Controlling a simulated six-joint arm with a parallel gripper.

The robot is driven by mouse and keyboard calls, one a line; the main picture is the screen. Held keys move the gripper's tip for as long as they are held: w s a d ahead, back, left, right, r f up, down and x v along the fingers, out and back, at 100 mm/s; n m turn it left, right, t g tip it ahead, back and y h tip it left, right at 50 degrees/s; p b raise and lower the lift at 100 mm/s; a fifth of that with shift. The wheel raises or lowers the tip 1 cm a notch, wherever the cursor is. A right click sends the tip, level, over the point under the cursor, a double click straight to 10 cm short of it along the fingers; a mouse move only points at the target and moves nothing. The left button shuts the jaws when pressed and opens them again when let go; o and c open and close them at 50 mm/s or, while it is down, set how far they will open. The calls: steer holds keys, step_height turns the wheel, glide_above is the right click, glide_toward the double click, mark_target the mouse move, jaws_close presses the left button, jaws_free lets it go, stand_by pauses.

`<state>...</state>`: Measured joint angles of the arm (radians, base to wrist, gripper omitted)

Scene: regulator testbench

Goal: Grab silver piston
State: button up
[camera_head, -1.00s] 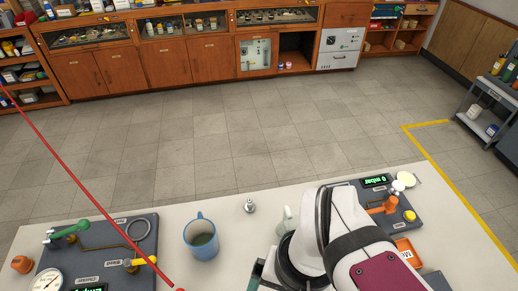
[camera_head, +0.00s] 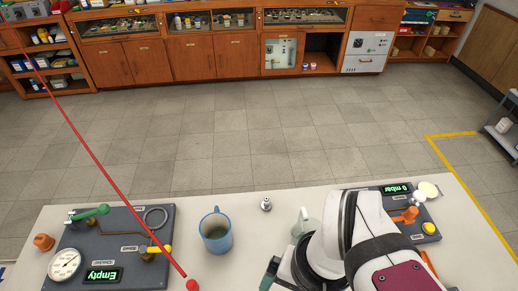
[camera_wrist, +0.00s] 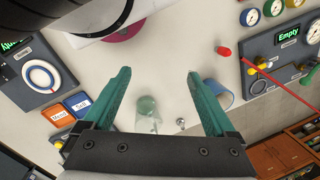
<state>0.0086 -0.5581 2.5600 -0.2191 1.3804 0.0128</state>
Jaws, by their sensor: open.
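The silver piston (camera_head: 266,204) is a small metal piece standing on the pale bench top, right of the blue mug. In the wrist view it is a small silver spot (camera_wrist: 180,123) inside the right finger, beyond the gripper's dark base bar. My gripper has two teal fingers (camera_wrist: 158,76) spread wide with nothing between their tips. In the head view my white arm hides most of the gripper; a teal part (camera_head: 271,274) shows at the lower edge, nearer than the piston and apart from it.
A blue mug (camera_head: 215,235) stands left of the piston and a pale green translucent vessel (camera_head: 304,224) to its right, close to my arm. A dark panel (camera_head: 75,240) with gauge and valves lies left; another panel (camera_head: 427,229) lies right. A red-tipped rod (camera_head: 95,155) crosses the left.

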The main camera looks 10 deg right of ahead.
steer(key=shift+c, duration=0.3)
steer(key=shift+c, duration=1.1)
steer(key=n+h, duration=0.2)
steer(key=n, duration=1.1)
glide_above(267, 199)
steer(key=w, duration=0.1)
step_height(267, 199, down, 7)
steer(key=f, duration=0.9)
steer(key=s+f, duration=0.1)
steer(key=f, duration=0.4)
steer(key=shift+f, duration=0.15)
